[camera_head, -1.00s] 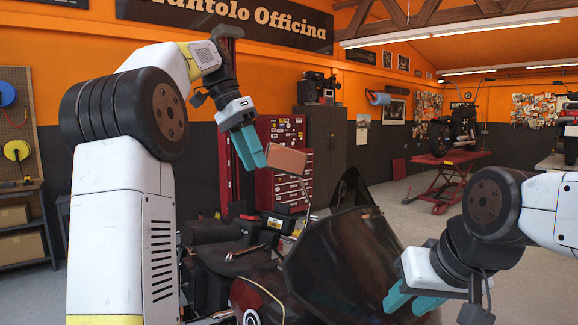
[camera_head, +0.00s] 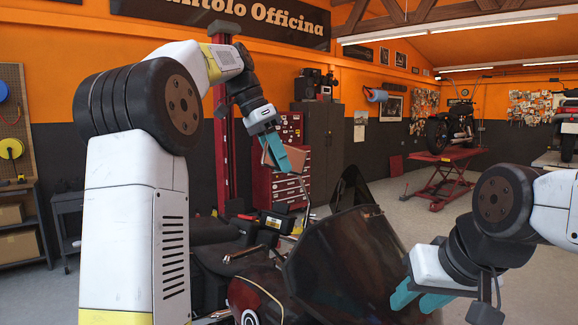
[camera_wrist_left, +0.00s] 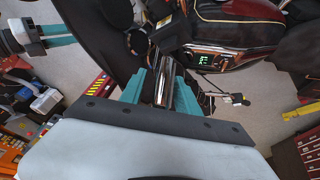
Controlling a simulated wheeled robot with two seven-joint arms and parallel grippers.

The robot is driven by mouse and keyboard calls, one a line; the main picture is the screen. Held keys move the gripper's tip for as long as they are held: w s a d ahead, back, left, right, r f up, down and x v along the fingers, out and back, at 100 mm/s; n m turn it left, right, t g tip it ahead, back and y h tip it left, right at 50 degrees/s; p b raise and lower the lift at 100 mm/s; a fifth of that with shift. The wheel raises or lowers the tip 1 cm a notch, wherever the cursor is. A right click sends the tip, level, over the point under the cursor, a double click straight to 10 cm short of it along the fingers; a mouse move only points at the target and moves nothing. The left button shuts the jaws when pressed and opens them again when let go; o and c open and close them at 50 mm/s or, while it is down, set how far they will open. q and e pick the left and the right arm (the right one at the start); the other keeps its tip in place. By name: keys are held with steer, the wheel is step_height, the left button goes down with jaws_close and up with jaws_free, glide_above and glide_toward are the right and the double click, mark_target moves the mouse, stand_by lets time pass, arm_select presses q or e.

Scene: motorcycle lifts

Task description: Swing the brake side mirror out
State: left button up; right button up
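The brake side mirror (camera_head: 296,159) is a small brownish panel on a thin stalk rising from the dark motorcycle (camera_head: 258,300). My left gripper (camera_head: 275,153) is at the mirror in the head view, with a teal finger crossing in front of it. In the left wrist view, the teal fingers (camera_wrist_left: 161,92) stand apart on either side of a dark, shiny piece, seemingly the mirror (camera_wrist_left: 164,86); whether both touch it I cannot tell. My right gripper (camera_head: 419,298) is open and empty beside the windscreen. It also shows in the left wrist view (camera_wrist_left: 50,36).
The dark windscreen (camera_head: 338,265) lies between my two grippers. A red tool cabinet (camera_head: 290,185) and a grey locker (camera_head: 320,150) stand behind. A red lift (camera_head: 445,175) carries another motorcycle at the back right. The floor between is clear.

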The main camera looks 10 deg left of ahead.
arm_select(q)
steer(key=shift+d+f, duration=0.2)
steer(key=shift+f, duration=0.35)
jaws_close()
stand_by(1.1)
